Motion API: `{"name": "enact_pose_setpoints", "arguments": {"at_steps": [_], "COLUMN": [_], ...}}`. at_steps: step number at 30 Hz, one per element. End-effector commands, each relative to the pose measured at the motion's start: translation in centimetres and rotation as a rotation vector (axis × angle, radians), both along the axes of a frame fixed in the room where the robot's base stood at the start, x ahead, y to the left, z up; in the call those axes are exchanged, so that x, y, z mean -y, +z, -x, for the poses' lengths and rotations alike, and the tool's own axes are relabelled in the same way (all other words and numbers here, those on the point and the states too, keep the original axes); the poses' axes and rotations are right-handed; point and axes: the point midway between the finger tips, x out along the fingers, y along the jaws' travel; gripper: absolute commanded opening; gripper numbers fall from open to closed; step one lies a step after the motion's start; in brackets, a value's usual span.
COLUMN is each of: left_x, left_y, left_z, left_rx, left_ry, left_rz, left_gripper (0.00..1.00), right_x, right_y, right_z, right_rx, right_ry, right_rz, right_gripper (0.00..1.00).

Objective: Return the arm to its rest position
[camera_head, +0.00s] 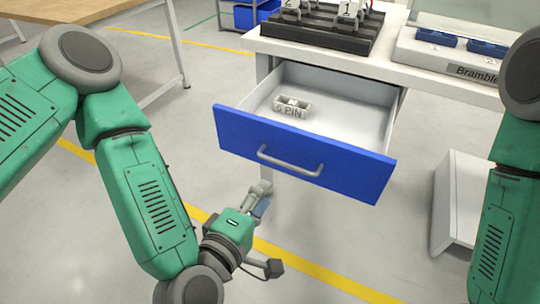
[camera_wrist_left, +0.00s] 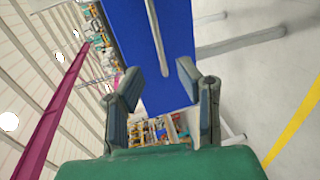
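My left arm comes in from the left in the head view, and its gripper (camera_head: 261,200) is low in front of the desk, below the open drawer. In the left wrist view the two fingers of the left gripper (camera_wrist_left: 165,100) stand apart with nothing between them. The blue drawer front (camera_head: 300,155) with its grey handle (camera_head: 290,162) is above and beyond the gripper, apart from it in the head view. My right arm shows at the right edge of the head view, but its gripper is out of the frame.
The drawer is pulled out and holds a small white piece marked "5 PIN" (camera_head: 291,107). A black rack (camera_head: 322,27) and a white unit with blue trays (camera_head: 455,55) are on the desk top. A white box (camera_head: 458,205) stands below right. Grey floor lies around the gripper.

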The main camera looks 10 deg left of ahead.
Motion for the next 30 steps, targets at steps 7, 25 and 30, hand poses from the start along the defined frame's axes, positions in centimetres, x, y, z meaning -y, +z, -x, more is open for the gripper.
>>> {"name": "enact_pose_setpoints", "arguments": {"at_steps": [7,25,30], "left_x": [0.1,-19.7,-21.5], "left_y": [-1.3,-17.9,-17.8], "left_z": [0.6,16.4,17.4], "left_rx": [-0.03,-0.737,-0.792], "left_ry": [-0.053,-0.998,-1.051], "left_rz": [-0.072,-1.198,-1.231], "left_gripper": [0.31,0.31,0.31], "right_x": [0.0,0.0,0.0], "right_y": [0.2,2.3,2.4], "right_z": [0.0,0.0,0.0], "right_rx": [-0.001,-0.001,-0.001], "right_ry": [0.0,0.0,0.0], "right_rz": [0.0,0.0,0.0], "right_gripper": [0.4,0.4,0.4]}}
